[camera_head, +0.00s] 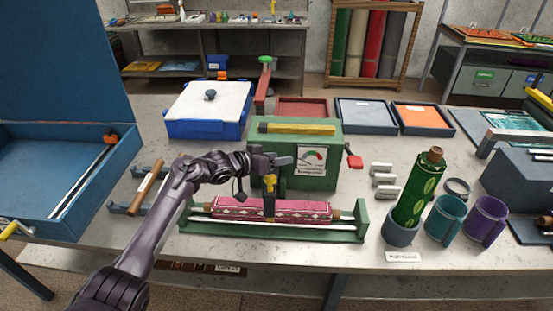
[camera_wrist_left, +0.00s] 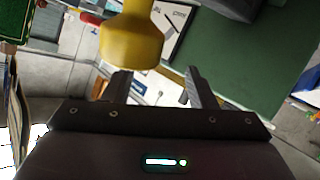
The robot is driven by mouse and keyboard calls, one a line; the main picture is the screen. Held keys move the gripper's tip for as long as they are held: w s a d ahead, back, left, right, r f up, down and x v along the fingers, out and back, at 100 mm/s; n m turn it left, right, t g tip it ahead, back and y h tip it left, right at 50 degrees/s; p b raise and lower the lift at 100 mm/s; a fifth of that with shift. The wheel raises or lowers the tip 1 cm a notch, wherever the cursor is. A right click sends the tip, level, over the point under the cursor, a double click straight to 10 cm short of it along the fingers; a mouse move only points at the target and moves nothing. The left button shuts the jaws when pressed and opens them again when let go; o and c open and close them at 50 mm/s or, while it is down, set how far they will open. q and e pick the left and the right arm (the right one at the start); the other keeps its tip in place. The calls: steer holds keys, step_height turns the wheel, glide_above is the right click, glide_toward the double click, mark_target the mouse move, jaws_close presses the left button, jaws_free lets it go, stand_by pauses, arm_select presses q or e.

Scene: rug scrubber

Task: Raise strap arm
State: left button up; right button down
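The strap arm (camera_head: 269,205) is a dark upright strap with a yellow top, at the middle of a rolled pink patterned rug (camera_head: 230,208). The rug roll lies in a green cradle (camera_head: 340,235) in front of a green machine box with a dial (camera_head: 325,180). My left gripper (camera_head: 284,160) is just above the yellow top, in front of the box. In the left wrist view its two fingers (camera_wrist_left: 157,80) are apart with nothing between them. The yellow knob (camera_wrist_left: 132,42) shows just beyond the left-hand finger; contact cannot be told. My right gripper is not in view.
A green bottle (camera_head: 418,185) stands in a holder to the right, beside teal and purple cups (camera_head: 487,218). A wooden-handled roller (camera_head: 148,186) and an open blue case (camera_head: 50,165) are at the left. Small grey blocks (camera_head: 383,180) lie right of the box.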

arm_select(q)
steer(key=shift+s, duration=0.1)
steer(key=shift+s+a+r, duration=0.1)
steer(key=shift+s+a, duration=0.25)
steer(key=shift+a, duration=0.1)
steer(key=b+v, duration=0.1)
steer(key=v, duration=0.5)
steer(key=shift+s+a+b, duration=0.15)
steer(key=shift+b, duration=0.15)
steer(key=shift+r, duration=0.15)
